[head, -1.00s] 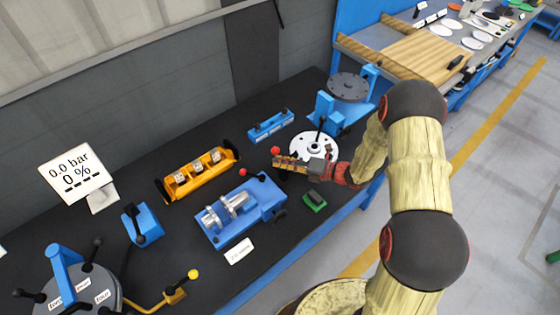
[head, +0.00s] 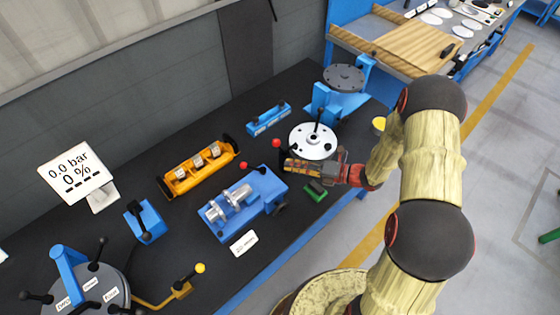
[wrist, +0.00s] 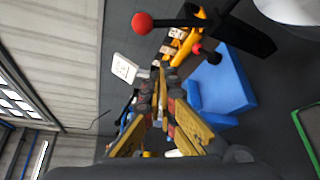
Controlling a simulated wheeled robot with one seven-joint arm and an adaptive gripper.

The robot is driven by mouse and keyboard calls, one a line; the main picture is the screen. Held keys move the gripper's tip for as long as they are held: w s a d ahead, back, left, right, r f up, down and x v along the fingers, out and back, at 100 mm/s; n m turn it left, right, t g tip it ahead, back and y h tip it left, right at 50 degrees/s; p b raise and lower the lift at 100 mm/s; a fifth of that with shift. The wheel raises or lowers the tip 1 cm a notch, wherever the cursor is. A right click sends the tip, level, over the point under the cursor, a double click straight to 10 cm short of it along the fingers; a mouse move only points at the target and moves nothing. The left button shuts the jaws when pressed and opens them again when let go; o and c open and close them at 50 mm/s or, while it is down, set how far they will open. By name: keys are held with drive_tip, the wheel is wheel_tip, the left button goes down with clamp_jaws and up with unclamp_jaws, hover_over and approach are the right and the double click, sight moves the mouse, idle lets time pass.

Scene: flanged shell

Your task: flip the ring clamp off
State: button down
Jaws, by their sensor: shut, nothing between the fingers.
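A lever with a red ball knob (head: 276,143) stands beside the white flanged disc (head: 313,141); I take it for the ring clamp's handle. In the wrist view the red knob (wrist: 142,22) and its dark arm lie at the top, ahead of and clear of my fingers. A black upright handle stands on the disc. My gripper (head: 286,165) is in front of the disc, just below the red knob in the head view, shut and empty. In the wrist view its fingers (wrist: 160,92) converge. The gripper hides the lever's lower part in the head view.
A blue fixture (head: 215,228) with metal shafts and another red knob is left of my gripper. A yellow rack (head: 180,188) and blue block (head: 268,124) stand behind. A green-edged block (head: 315,193) lies close in front.

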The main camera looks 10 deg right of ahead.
drive_tip(key=shift+v, duration=1.9)
drive_tip(key=s+r+n+g+h+b, duration=0.1)
drive_tip(key=s+n+g+h, duration=0.3)
drive_tip(key=s+n+g, duration=1)
drive_tip(key=s+d+r+n+t+h+b, duration=0.25)
drive_tip(key=s+r+n+h, duration=0.2)
drive_tip(key=n, duration=0.45)
drive_tip(key=s+d+r+n+t+h+b, duration=0.1)
drive_tip(key=s+d+r+n+t+h, duration=0.3)
drive_tip(key=n, duration=0.6)
drive_tip(key=a+r+n+t+b, duration=0.1)
drive_tip(key=r+n+t+b, duration=0.1)
drive_tip(key=r, duration=0.4)
drive_tip(key=s+a+r+n+t+h+b, duration=0.1)
drive_tip(key=a+r+n+t, duration=0.1)
drive_tip(key=r+t, duration=0.2)
drive_tip(key=shift+r+b, duration=0.4)
drive_tip(key=shift+r, duration=0.55)
